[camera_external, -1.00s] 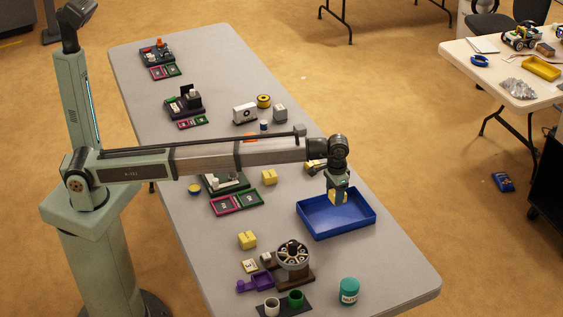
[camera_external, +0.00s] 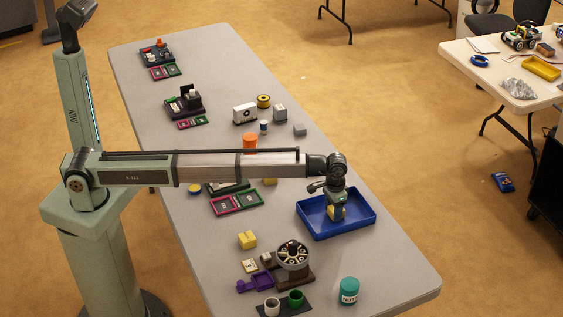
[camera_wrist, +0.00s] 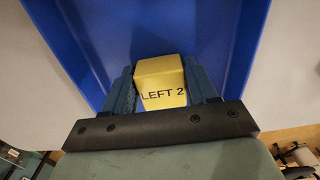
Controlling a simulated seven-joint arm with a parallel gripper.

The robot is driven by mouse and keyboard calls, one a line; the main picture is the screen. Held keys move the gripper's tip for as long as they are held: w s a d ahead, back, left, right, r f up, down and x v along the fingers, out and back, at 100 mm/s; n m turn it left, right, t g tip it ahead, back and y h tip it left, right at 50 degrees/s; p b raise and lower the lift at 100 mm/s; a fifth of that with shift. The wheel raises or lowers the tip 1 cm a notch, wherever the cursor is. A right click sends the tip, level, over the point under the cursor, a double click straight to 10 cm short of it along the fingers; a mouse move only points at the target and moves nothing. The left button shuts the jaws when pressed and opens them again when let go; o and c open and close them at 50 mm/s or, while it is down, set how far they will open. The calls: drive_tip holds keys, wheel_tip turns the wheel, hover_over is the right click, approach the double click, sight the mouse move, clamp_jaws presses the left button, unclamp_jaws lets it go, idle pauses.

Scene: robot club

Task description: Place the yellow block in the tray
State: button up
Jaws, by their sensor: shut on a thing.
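A yellow block (camera_external: 337,212) is between the fingers of my gripper (camera_external: 338,208), which is shut on it. In the wrist view the yellow block (camera_wrist: 161,82) shows the text "LEFT 2" and sits between my gripper's fingertips (camera_wrist: 161,88). The blue tray (camera_external: 366,220) lies on the grey table, and my gripper is low over its inside. In the wrist view the blue tray (camera_wrist: 205,30) fills the space behind the block. I cannot tell whether the block touches the tray floor.
A brown-based wheel device (camera_external: 292,257), a purple holder (camera_external: 257,283) and a teal jar (camera_external: 349,290) stand in front. The table is clear to the tray's right front.

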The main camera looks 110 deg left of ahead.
drive_tip(key=o, duration=1.1)
wheel_tip(320, 180, up, 12)
drive_tip(key=shift+r, duration=0.1)
